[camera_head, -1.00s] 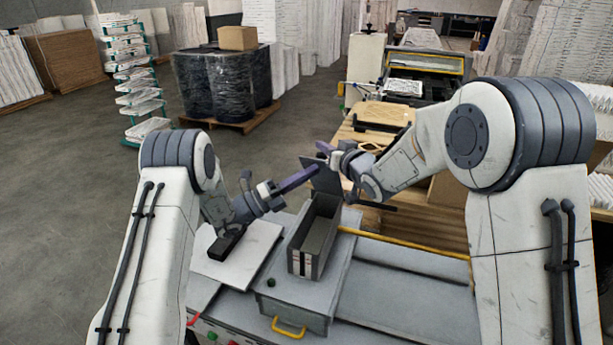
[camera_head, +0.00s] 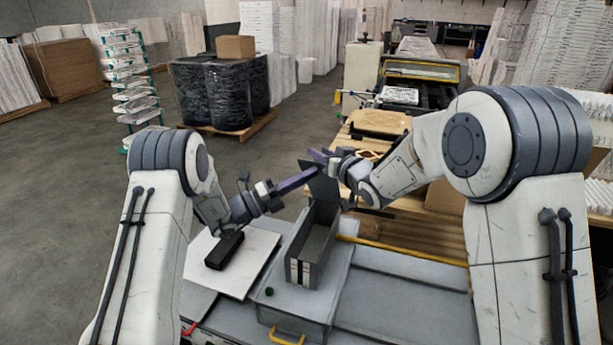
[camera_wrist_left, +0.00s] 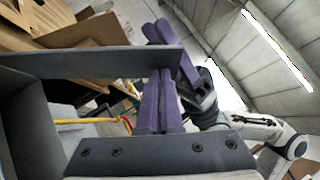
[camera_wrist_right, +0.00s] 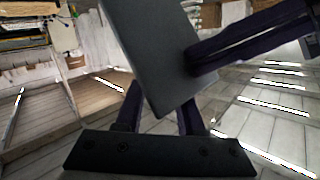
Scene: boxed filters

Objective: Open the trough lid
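The trough (camera_head: 300,272) is a long grey open-topped box on a grey machine. Its dark grey lid (camera_head: 323,187) stands up at the far end and leaves the top open. My left gripper (camera_head: 312,173) has its purple fingers close together, with tips at the lid; they show side by side in the left wrist view (camera_wrist_left: 160,100), by the lid panel (camera_wrist_left: 90,63). My right gripper (camera_head: 320,157) is at the lid's upper edge. In the right wrist view its fingers (camera_wrist_right: 160,118) are apart, and the lid panel (camera_wrist_right: 150,50) hides their tips. I cannot tell whether they touch it.
A black block (camera_head: 224,250) lies on a white board (camera_head: 250,265) left of the trough. A yellow handle (camera_head: 287,335) is at the machine's front and a yellow bar (camera_head: 400,250) runs to the right. A wooden table (camera_head: 420,230) stands behind.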

